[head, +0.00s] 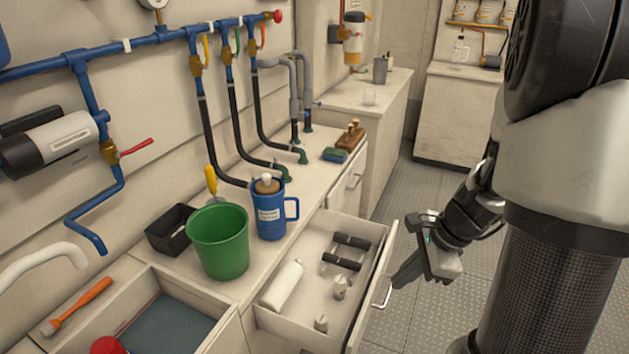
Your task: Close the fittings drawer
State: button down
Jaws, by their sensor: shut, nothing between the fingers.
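The fittings drawer (375,283) stands pulled out from the white counter, with its front facing right toward the aisle. Inside lie a white bottle (282,286), two black-gripped fittings (342,261) and small metal fittings (339,287). A metal bar handle (384,293) is on the drawer's outer face. My gripper (398,283) is shut and empty, just right of the drawer front near the handle. I cannot tell whether the fingertips touch the handle or the front.
A green bucket (219,243), a blue jug (270,210) and a black bin (170,230) stand on the counter behind the drawer. A sink (165,325) is at the lower left. Blue pipes (145,42) run along the wall. The metal floor (440,300) right of the drawer is clear apart from my arm.

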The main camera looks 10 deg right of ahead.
jog(key=s+d+f+m+b, duration=0.15)
jog(key=d+f+m, duration=0.25)
jog(key=f, duration=0.4)
jog(key=w+a+f+b, duration=0.4)
jog(key=a+f, duration=0.2)
jog(key=f, duration=0.3)
jog(key=shift+w+a+f, duration=0.15)
jog(key=shift+w+a, duration=0.1)
jog(key=shift+w, duration=0.15)
jog(key=shift+a, duration=0.1)
jog(key=w+a+p, duration=0.3)
jog(key=w+a, duration=0.2)
jog(key=a, duration=0.2)
jog(key=w+a+p, duration=0.3)
jog(key=w+a, duration=0.2)
jog(key=a, duration=0.2)
jog(key=w+a+p, duration=0.3)
jog(key=w+a, duration=0.2)
jog(key=a, duration=0.3)
jog(key=shift+p, duration=0.3)
jog(key=shift+a, duration=0.15)
